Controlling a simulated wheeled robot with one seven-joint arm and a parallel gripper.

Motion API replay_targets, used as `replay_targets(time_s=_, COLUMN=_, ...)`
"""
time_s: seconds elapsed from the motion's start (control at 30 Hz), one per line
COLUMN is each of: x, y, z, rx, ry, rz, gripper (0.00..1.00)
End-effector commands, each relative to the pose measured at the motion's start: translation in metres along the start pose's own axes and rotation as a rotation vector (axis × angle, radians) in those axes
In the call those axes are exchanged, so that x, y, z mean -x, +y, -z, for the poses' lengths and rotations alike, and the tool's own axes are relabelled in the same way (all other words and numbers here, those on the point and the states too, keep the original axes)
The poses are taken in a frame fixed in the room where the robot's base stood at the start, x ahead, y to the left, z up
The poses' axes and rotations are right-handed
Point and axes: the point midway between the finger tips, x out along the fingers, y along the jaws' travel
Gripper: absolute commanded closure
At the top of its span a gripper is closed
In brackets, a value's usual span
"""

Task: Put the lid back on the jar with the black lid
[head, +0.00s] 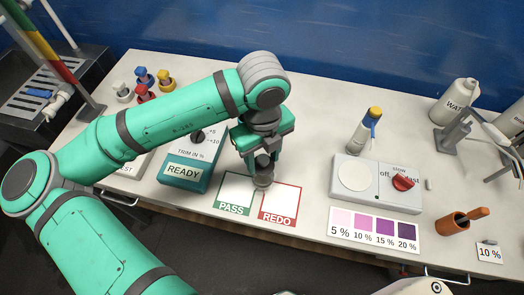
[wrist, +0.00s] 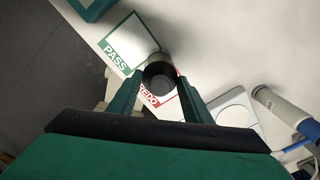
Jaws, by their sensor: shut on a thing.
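My gripper (head: 262,160) is above the front part of the table, over the gap between the PASS and REDO cards. In the wrist view my gripper (wrist: 160,78) has its two fingers closed on either side of a dark round piece, which looks like the black lid (wrist: 160,70). A small greyish jar (head: 264,181) stands upright directly below the fingers, at the inner edges of the cards. The fingers hide part of the lid and the jar's top. I cannot tell whether the lid touches the jar.
The PASS card (head: 235,193) and REDO card (head: 280,205) lie near the front edge. The READY box (head: 186,172) stands close on the left. A stirrer plate (head: 378,182) and a colour chart (head: 374,228) are on the right. Small coloured-top bottles (head: 145,78) stand at back left.

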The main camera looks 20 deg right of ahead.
Motion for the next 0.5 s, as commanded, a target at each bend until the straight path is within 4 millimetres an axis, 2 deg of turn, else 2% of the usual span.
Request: replay_targets(time_s=0.5, x=-0.041, y=0.000, z=0.000, rx=0.000, ry=0.002, rz=0.001, gripper=0.76)
